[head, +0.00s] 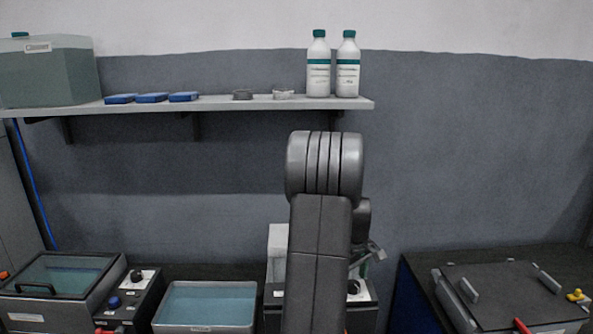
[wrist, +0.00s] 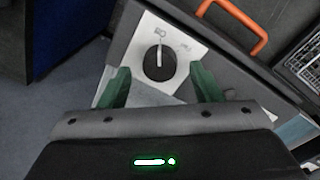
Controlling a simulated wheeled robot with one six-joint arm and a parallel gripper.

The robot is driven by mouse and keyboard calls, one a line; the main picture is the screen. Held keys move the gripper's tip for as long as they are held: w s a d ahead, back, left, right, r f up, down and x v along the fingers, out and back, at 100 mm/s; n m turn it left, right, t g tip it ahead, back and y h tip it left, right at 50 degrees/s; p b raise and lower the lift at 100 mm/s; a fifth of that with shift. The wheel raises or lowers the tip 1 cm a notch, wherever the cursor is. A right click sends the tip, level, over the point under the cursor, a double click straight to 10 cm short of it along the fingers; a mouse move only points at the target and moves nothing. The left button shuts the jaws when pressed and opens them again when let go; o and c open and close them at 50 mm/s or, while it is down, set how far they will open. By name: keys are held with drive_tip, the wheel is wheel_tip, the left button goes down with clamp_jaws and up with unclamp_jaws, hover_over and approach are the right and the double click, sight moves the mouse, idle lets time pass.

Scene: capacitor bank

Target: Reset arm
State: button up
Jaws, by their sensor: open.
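My arm (head: 319,230) stands upright in the middle of the head view and hides part of the bench behind it. My gripper (wrist: 161,86) shows in the wrist view with its two green fingertips wide apart and nothing between them. Beyond the fingertips is a black rotary knob (wrist: 159,63) on a white plate (wrist: 187,47). The knob shows between the fingers, but I cannot tell how far away it is. In the head view the gripper is mostly hidden behind my arm.
An orange handle (wrist: 245,24) and a dark keypad (wrist: 303,62) lie near the knob. A tray of blue liquid (head: 206,303), a lidded bath (head: 62,284) and a dark-topped unit (head: 510,295) stand on the bench. A shelf (head: 225,104) holds two white bottles (head: 333,70).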

wheel_tip(320, 180, up, 12)
wheel_tip(320, 180, down, 13)
drive_tip(key=shift+f, duration=0.4)
drive_tip(key=m+p, duration=0.1)
drive_tip(key=m, duration=0.4)
drive_tip(key=shift+r, duration=0.1)
drive_tip(key=m+p, duration=0.2)
drive_tip(key=m, duration=0.4)
drive_tip(key=shift+w+m+g, duration=0.1)
drive_tip(key=shift+m+g, duration=0.2)
drive_tip(key=shift+g, duration=0.1)
drive_tip(key=shift+r+m, duration=0.15)
drive_tip(key=shift+m, duration=0.15)
wheel_tip(320, 180, up, 5)
drive_tip(key=shift+w+a+f+b, duration=0.1)
drive_tip(key=shift+a+f+b, duration=0.1)
drive_tip(key=shift+b, duration=0.15)
drive_tip(key=shift+r, duration=0.1)
